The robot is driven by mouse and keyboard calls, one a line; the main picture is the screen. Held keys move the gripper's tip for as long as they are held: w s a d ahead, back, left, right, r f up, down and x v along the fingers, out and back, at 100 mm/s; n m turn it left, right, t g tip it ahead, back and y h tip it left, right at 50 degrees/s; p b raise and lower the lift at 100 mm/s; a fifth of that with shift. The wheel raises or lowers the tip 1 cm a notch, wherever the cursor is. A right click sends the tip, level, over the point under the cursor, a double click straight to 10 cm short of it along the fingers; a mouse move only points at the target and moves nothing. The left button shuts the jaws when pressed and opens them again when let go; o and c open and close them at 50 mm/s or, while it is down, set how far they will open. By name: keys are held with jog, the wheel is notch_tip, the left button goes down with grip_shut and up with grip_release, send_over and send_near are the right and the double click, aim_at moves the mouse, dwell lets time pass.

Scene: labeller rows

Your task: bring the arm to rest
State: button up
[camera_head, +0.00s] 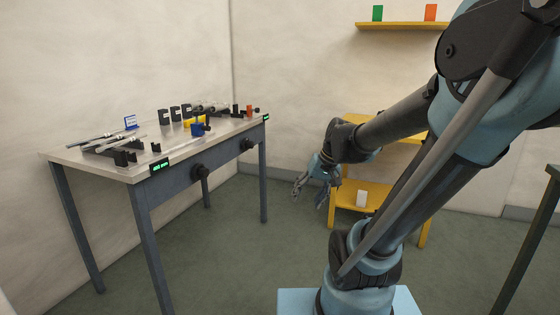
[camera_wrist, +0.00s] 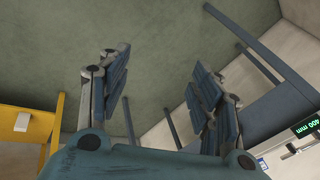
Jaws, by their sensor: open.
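My gripper (camera_head: 310,188) hangs in the air in the head view, in the gap between the workbench and the yellow shelf unit. Its fingers point down and to the left. In the wrist view my gripper (camera_wrist: 160,90) shows two fingers set wide apart with nothing between them, only the green floor and part of the bench frame behind. The arm is bent, reaching up from its base and back down to the gripper. It touches nothing that I can see.
A workbench (camera_head: 75,157) with knobs, green displays and small tools stands at left. A yellow shelf unit (camera_head: 378,190) holding a white block (camera_head: 361,198) stands behind my arm. A yellow wall shelf (camera_head: 400,26) carries a green and an orange block. Floor before the bench is clear.

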jog(key=s+d+f+h, duration=0.4)
jog(key=s+d+f, duration=0.1)
jog(key=s+d, duration=0.5)
jog(key=shift+s+f, duration=0.3)
jog(key=shift+s, duration=0.15)
jog(key=shift+w+f, duration=0.2)
jog(key=shift+w, duration=0.25)
